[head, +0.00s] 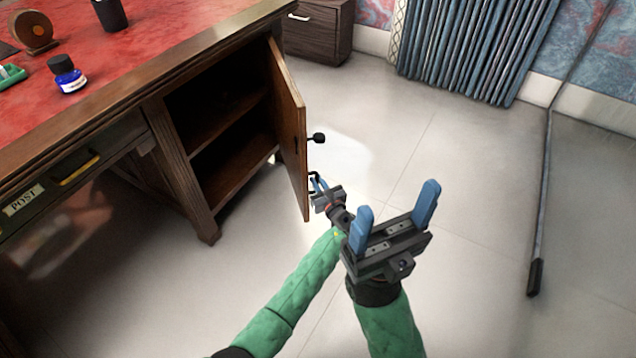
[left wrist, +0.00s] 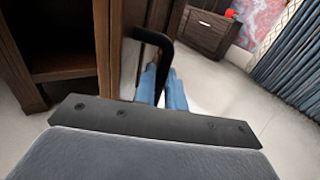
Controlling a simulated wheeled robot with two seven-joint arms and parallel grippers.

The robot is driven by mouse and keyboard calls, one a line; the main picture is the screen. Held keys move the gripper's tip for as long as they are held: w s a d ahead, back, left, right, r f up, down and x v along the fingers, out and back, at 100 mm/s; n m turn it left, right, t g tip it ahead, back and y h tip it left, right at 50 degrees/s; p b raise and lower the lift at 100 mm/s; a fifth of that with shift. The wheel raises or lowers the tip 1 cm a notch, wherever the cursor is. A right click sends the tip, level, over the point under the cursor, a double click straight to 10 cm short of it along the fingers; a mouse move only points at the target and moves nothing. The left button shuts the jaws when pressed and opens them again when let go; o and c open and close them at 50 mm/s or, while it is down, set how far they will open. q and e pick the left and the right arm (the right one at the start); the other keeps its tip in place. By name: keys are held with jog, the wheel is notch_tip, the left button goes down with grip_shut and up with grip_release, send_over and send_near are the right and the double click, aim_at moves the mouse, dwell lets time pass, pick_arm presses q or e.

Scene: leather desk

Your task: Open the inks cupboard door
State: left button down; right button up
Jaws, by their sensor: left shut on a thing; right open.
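The cupboard door (head: 286,120) under the desk stands wide open, swung out to the right. Its inside is visible: a dark compartment with one shelf (head: 222,120), which looks empty. In the left wrist view the black handle (left wrist: 166,48) runs down between the blue fingertips. My right gripper (head: 398,214) is open and empty, in front of and to the right of the left one.
The red leather desk top (head: 125,60) holds a blue ink bottle (head: 67,74). A drawer labelled POST (head: 50,190) is at the left. A dark drawer cabinet (head: 318,30), blue curtain (head: 470,45) and leaning pole (head: 543,190) stand beyond. The floor right of the door is clear.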

pick_arm(q)
jog(key=c, duration=1.5)
grip_release()
jog(key=shift+w+a+r, duration=0.1)
jog(key=shift+w+a, duration=0.1)
jog(key=shift+s, duration=0.1)
jog(key=shift+d, duration=0.1)
jog(key=shift+p+v, duration=0.65)
jog(key=shift+v, duration=3.2)
